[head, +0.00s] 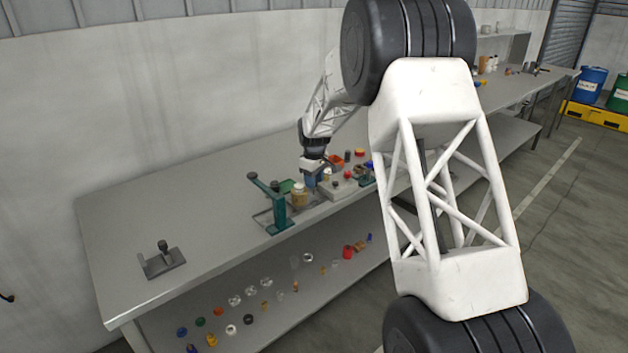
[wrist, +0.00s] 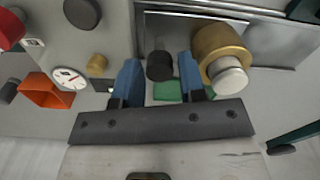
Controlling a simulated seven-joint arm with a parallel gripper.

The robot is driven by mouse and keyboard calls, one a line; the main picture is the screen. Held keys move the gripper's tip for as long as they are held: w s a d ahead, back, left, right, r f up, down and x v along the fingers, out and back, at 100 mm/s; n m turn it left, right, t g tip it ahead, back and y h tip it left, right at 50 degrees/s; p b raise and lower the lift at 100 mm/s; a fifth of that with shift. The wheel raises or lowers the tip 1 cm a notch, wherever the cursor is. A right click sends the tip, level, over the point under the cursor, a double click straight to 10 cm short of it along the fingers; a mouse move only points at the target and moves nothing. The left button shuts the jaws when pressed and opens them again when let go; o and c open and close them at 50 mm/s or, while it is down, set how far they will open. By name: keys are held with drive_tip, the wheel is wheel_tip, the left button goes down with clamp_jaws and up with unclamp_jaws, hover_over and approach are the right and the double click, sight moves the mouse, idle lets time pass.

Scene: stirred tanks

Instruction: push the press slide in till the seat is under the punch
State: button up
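The teal press (head: 274,207) stands at the bench's front edge, its lever arm leaning up to the left. A brass cylinder with a white top (wrist: 222,52) stands on a grey metal plate (wrist: 285,52); it also shows right of the press in the head view (head: 299,194). My gripper (wrist: 160,72) points down just behind this cylinder, with its blue fingers apart. A dark round knob (wrist: 160,67) and a green piece (wrist: 167,91) show between the fingers; I cannot tell whether they touch. The slide's seat and the punch are not clearly distinguishable.
A grey box with a dial gauge (wrist: 68,78) and knobs stands close beside my gripper. An orange bin (wrist: 42,92) lies beyond it. A dark fixture (head: 162,262) sits at the bench's left end, with clear bench between it and the press. Small parts lie on the lower shelf.

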drive_tip(key=shift+c, duration=0.3)
clamp_jaws()
drive_tip(key=shift+s+a, duration=2.9)
drive_tip(key=shift+s, duration=0.05)
drive_tip(key=shift+o, duration=0.3)
unclamp_jaws()
drive_tip(key=shift+r, duration=0.1)
wheel_tip(320, 180, up, 8)
drive_tip(key=shift+f, duration=0.2)
drive_tip(key=shift+o, duration=0.4)
